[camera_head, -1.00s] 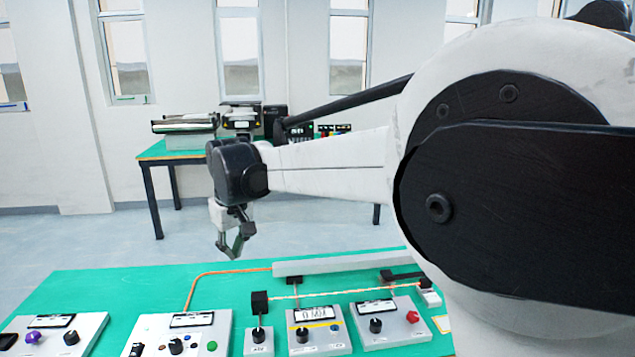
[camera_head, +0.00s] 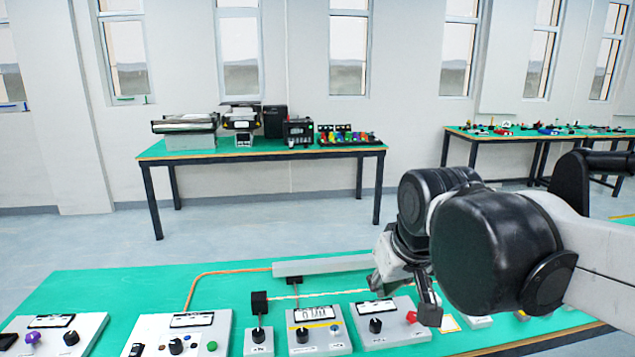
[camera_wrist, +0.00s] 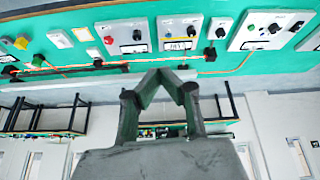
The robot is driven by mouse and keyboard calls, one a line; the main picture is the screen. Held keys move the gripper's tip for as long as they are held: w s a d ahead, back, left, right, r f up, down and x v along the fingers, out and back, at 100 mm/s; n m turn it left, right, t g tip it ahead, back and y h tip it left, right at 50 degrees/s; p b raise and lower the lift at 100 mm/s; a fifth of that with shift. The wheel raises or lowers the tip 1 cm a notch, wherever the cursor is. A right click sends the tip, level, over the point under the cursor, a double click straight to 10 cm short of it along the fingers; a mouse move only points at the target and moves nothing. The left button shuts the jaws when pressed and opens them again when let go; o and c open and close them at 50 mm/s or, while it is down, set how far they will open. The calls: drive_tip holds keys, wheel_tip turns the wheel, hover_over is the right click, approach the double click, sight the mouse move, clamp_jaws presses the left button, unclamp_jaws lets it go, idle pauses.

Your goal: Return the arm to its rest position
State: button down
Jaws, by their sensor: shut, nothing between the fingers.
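My gripper (camera_wrist: 168,75) is shut and empty, its two fingertips meeting in a point in the wrist view. In the head view my gripper (camera_head: 424,305) hangs at the lower right, by the right end of the row of control boxes on the green bench (camera_head: 90,295). My arm enters from the right edge. Its dark wrist covers part of the bench there, and I cannot tell how high the fingers are above it.
Grey boxes with knobs line the bench: one with a red button (camera_head: 392,327), one with a small display (camera_head: 316,335), one with a green button (camera_head: 182,335). Cables and a grey channel (camera_head: 322,265) run behind them. A table (camera_head: 265,151) with equipment stands farther back.

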drive_tip(key=s+d+f+m+t+h, duration=0.1)
drive_tip(key=s+d+f+m, duration=0.2)
drive_tip(key=s+d+f, duration=0.4)
drive_tip(key=s+d, duration=0.1)
drive_tip(key=s, duration=0.3)
drive_tip(key=shift+s+d+t, duration=0.15)
drive_tip(key=shift+d+t, duration=0.1)
drive_tip(key=shift+t, duration=0.15)
idle(0.8)
